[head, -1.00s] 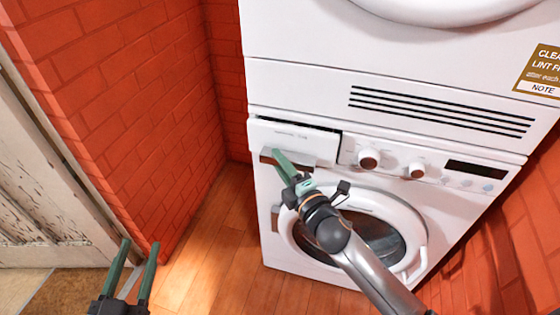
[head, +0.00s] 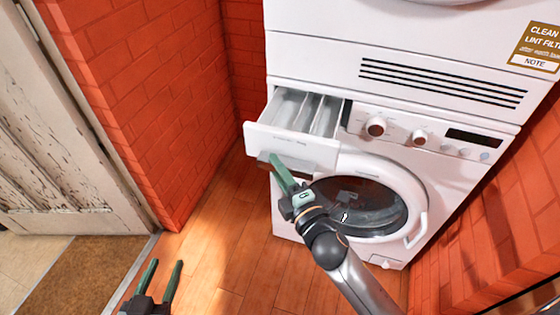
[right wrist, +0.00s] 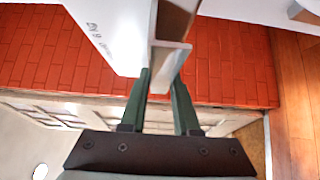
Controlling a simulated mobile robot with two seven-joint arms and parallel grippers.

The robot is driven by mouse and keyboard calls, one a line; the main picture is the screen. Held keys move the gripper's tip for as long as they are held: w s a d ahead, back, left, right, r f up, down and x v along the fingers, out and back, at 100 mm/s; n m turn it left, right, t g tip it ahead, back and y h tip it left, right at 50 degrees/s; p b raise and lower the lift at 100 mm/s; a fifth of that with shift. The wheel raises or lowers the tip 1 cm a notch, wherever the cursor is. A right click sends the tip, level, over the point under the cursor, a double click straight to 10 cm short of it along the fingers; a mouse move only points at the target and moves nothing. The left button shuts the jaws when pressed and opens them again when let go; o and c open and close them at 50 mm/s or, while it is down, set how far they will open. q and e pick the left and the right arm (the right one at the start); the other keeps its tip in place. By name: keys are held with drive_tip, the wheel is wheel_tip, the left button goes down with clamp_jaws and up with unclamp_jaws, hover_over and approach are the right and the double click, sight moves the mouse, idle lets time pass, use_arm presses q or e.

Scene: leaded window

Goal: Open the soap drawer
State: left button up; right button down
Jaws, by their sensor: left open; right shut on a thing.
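The white soap drawer (head: 292,145) stands pulled out from the upper left of the washing machine (head: 425,135). Its inner compartments show from above in the head view. My right gripper (head: 270,162) is at the lower edge of the drawer front, shut on the drawer's handle. In the right wrist view, the handle (right wrist: 172,58) sits between the two green fingers of the right gripper (right wrist: 160,88), beside the white drawer front (right wrist: 118,35). My left gripper (head: 165,268) is open and empty, low at the left, away from the machine.
A white dryer (head: 320,50) is stacked above the washer. The round washer door (head: 375,200) lies below the knobs, close to my right arm. Red brick walls (head: 150,90) flank the machine. A worn door (head: 60,130) is at the left. Wooden floor (head: 225,240) is free in front.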

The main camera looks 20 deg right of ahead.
use_arm(q)
drive_tip(key=shift+f, duration=0.1)
use_arm(e)
drive_tip(key=shift+s+f, duration=0.15)
drive_tip(key=shift+f, duration=0.25)
drive_tip(key=c, duration=0.9)
unclamp_jaws()
drive_tip(key=shift+o, duration=0.9)
drive_tip(key=shift+r, duration=0.15)
use_arm(q)
drive_tip(key=shift+w+r+t, duration=0.2)
drive_tip(key=shift+r, duration=0.25)
drive_tip(key=shift+w+r+t, duration=0.2)
drive_tip(key=shift+r, duration=0.25)
use_arm(e)
drive_tip(key=s+d, duration=0.2)
drive_tip(key=s, duration=1)
drive_tip(key=shift+d, duration=0.2)
